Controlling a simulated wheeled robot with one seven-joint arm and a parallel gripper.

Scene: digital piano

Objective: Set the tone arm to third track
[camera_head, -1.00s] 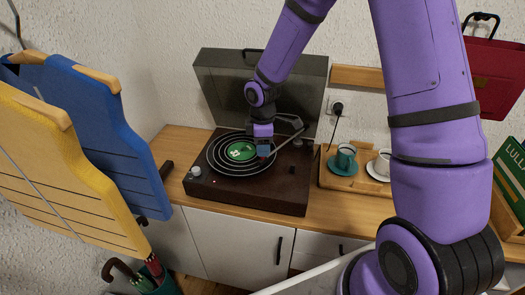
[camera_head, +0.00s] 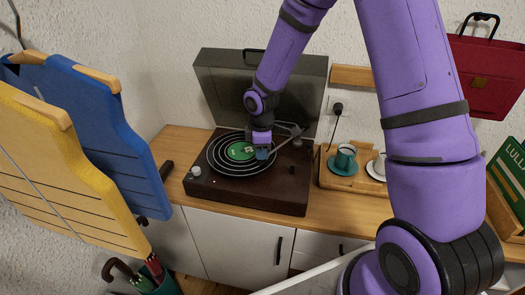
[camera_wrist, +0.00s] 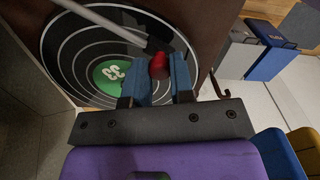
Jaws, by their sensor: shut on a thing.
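The dark brown turntable (camera_head: 285,196) stands on the wooden counter with its lid open. Its black record (camera_head: 228,166) has pale rings and a green label (camera_head: 240,151). The pale tone arm (camera_wrist: 95,17) reaches over the record in the wrist view and ends in a red head (camera_wrist: 158,66). In the head view the tone arm (camera_head: 291,138) shows partly behind my gripper. My gripper (camera_head: 262,153) is over the right part of the record, close to the label. In the wrist view its blue fingers (camera_wrist: 160,78) are shut on the red head. The stylus contact is hidden.
A wooden tray (camera_head: 335,181) with a teal cup (camera_head: 345,156) and a white cup (camera_head: 379,164) stands to the right. The open lid (camera_head: 225,85) rises behind the record.

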